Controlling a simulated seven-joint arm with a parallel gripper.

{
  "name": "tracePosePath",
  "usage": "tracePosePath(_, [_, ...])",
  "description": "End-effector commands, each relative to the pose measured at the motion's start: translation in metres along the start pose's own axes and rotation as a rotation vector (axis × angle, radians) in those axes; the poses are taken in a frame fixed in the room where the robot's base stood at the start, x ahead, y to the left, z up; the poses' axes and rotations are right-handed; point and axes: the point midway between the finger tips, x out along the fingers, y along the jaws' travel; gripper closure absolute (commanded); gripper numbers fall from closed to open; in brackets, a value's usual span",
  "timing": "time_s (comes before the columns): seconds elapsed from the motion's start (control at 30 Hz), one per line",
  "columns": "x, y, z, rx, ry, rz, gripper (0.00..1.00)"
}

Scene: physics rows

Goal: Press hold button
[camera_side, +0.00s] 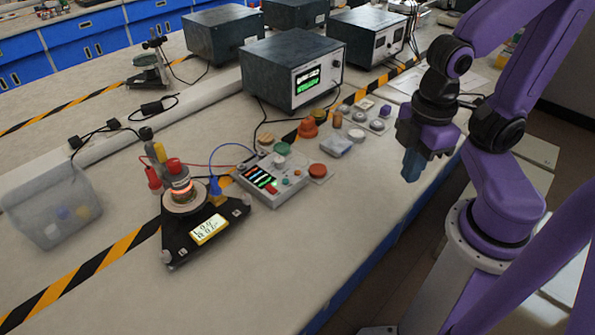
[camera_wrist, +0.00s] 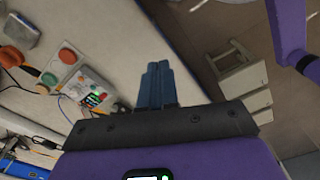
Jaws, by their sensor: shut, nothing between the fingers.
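A light grey control box (camera_side: 272,182) with a lit display sits mid-table in the side view. No label is readable, so I cannot tell which is the hold button. In the wrist view the box (camera_wrist: 84,88) lies left of my fingers, with the red button (camera_wrist: 67,56) and green button (camera_wrist: 49,79). My gripper (camera_side: 411,170) is shut and empty, its blue fingers (camera_wrist: 158,68) pointing down above the table's right side, well apart from the box.
A black triangular device (camera_side: 205,225) with cables stands left of the box. A dark instrument (camera_side: 291,70) stands behind. A clear bin (camera_side: 50,210) is far left.

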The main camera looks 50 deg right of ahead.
Motion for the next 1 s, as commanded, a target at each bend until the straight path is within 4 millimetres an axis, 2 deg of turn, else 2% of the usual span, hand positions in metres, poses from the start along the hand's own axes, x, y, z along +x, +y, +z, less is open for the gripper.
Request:
tracePosePath(0.67, [0.001, 0.002, -0.002, 0.01, 0.004, 0.003, 1.0])
tracePosePath(0.77, [0.004, 0.01, -0.01, 0.056, 0.025, 0.018, 1.0])
tracePosePath(0.87, [0.011, 0.029, -0.026, 0.148, 0.072, 0.049, 1.0])
tracePosePath(1.0, [0.024, 0.069, -0.054, 0.326, 0.173, 0.1, 1.0])
